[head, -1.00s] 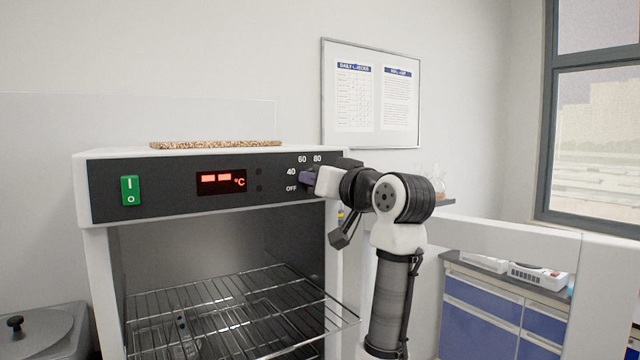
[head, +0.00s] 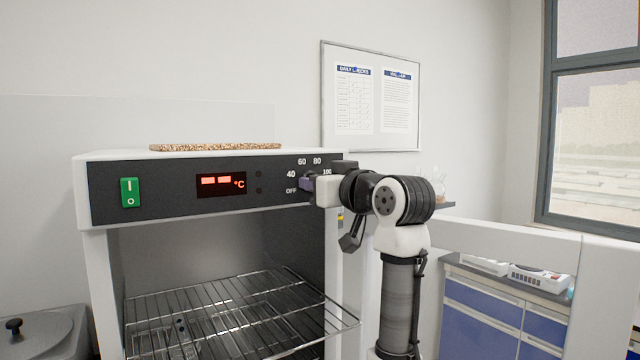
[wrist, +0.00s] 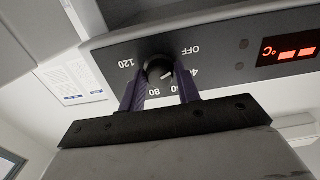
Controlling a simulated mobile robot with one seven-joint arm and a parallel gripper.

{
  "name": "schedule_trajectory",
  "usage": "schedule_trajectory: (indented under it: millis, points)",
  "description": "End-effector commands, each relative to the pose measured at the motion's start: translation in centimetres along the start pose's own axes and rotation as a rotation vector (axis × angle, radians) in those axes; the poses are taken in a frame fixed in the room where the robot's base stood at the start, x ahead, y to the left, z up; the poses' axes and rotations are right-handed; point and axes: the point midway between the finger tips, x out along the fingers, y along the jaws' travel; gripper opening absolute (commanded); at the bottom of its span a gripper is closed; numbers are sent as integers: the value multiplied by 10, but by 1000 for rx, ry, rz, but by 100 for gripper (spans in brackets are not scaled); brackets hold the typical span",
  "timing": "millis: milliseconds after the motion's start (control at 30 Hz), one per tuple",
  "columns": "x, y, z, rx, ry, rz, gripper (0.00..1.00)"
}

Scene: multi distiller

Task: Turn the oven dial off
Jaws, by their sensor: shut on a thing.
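The oven dial (wrist: 158,69) is a round black knob on the oven's dark front panel. In the wrist view its white mark points roughly toward the 40 label, away from OFF. My gripper (wrist: 161,80) has its purple fingers on either side of the dial, shut on it. In the head view my gripper (head: 308,183) is at the panel's right end and hides the dial. The oven (head: 84,178) has a lit red display (head: 221,183) and a green switch (head: 130,192).
The oven chamber is open, with wire racks (head: 230,310) inside. A speckled slab (head: 215,147) lies on the oven top. A framed notice (head: 371,95) hangs behind. Blue drawers (head: 485,305) stand at right.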

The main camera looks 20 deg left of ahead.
Motion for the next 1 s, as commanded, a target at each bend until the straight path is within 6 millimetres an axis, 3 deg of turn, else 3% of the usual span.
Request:
schedule_trajectory:
  millis: [33, 67, 200, 567, 733, 1000]
  points:
    - [0, 0, -1, -2, 2, 1, 10]
    - [0, 0, -1, -1, 2, 1, 35]
    - [0, 0, -1, -1, 2, 1, 52]
    - [-6, 0, 0, 0, 3, 1, 52]
    - [-33, 1, 2, -1, 4, 4, 52]
    - [-96, 0, 2, -2, 5, 3, 52]
